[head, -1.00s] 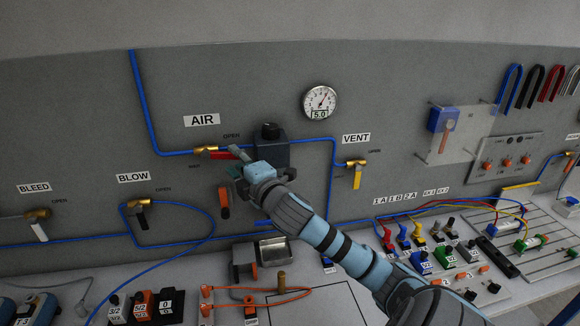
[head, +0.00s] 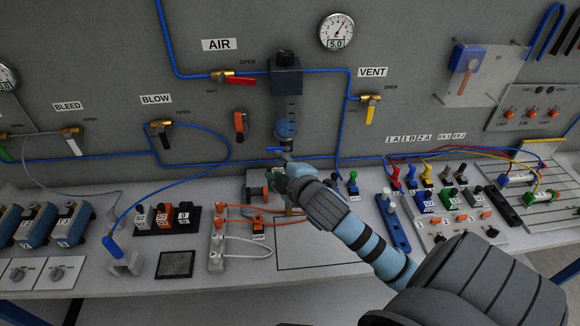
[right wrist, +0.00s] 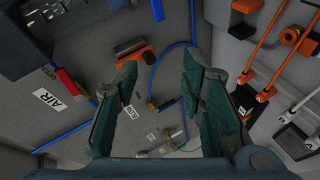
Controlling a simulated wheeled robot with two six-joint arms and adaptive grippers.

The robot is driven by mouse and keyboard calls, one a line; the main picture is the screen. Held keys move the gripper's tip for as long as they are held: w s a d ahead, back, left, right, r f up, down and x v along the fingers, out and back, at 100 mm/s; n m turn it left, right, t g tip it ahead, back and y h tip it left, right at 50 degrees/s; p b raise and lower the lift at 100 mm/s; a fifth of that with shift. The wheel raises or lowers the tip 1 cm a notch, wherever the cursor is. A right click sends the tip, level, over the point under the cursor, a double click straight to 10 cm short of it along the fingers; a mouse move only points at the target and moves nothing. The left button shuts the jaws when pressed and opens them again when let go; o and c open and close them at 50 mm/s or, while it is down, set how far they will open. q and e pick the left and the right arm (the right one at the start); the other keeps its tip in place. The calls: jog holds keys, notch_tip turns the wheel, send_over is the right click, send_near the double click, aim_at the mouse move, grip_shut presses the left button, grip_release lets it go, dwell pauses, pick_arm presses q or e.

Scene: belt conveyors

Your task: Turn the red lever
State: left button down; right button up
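The red lever (head: 240,80) sits on the brass valve (head: 219,77) under the AIR sign (head: 219,45). It lies about level, along the blue pipe, pointing right. It also shows at the left of the right wrist view (right wrist: 68,85). My right gripper (head: 280,165) is below and to the right of the lever, apart from it, in front of the lower panel. In the right wrist view its fingers (right wrist: 157,90) are spread with nothing between them. My left gripper is in neither view.
The yellow VENT lever (head: 370,113) is further right, the black BLOW lever (head: 164,140) to the left.

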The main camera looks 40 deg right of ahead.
jog(key=s+a+f+m+g, duration=0.2)
jog(key=s+f+m+g, duration=0.1)
jog(key=s+f, duration=0.4)
notch_tip(320, 180, down, 3)
jog(key=shift+a+f+m+y, duration=0.1)
jog(key=shift+a+m+y, duration=0.05)
jog(key=shift+m+y, duration=0.2)
